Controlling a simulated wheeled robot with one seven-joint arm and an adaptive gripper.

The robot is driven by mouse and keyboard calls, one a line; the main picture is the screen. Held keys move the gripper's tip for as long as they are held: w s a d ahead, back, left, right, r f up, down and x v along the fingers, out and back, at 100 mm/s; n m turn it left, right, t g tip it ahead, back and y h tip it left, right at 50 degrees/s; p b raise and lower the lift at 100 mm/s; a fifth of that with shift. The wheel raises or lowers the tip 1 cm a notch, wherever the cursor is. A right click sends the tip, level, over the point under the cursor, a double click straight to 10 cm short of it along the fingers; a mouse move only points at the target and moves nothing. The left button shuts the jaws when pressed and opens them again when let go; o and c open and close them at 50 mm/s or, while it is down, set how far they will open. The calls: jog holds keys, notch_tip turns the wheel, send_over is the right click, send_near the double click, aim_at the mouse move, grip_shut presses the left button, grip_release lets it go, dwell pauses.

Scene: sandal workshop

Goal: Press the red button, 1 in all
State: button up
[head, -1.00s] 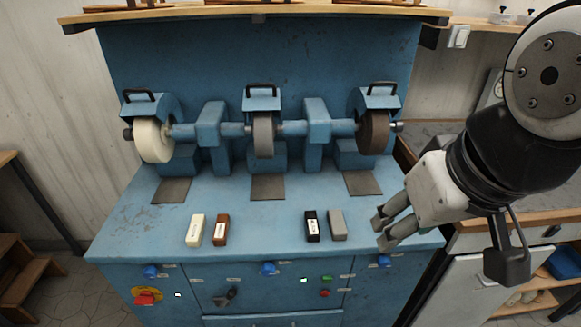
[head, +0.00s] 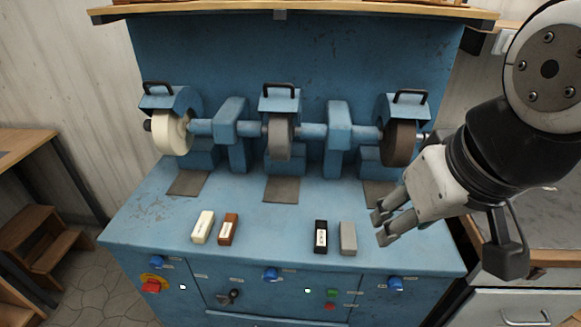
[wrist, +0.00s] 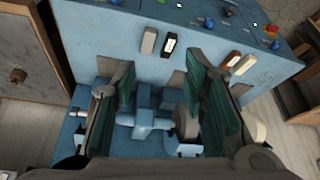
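A small red button (head: 330,306) sits on the front panel of the blue grinding machine (head: 150,215), just below a green button (head: 332,293). A larger red knob on a yellow disc (head: 152,284) is at the panel's left; it also shows in the wrist view (wrist: 272,30). My gripper (head: 383,228) is over the right part of the machine's top, above and to the right of the small red button and apart from it. In the wrist view my gripper's two fingers (wrist: 168,90) are spread with nothing between them.
Cream, brown, black and grey blocks (head: 348,238) lie on the machine top. Three wheels (head: 172,133) stand behind them. Blue knobs (head: 271,274) and a dark switch (head: 229,297) are on the panel. A wooden step stool (head: 45,240) stands at the left.

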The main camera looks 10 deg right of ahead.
grip_shut()
dwell(1.1)
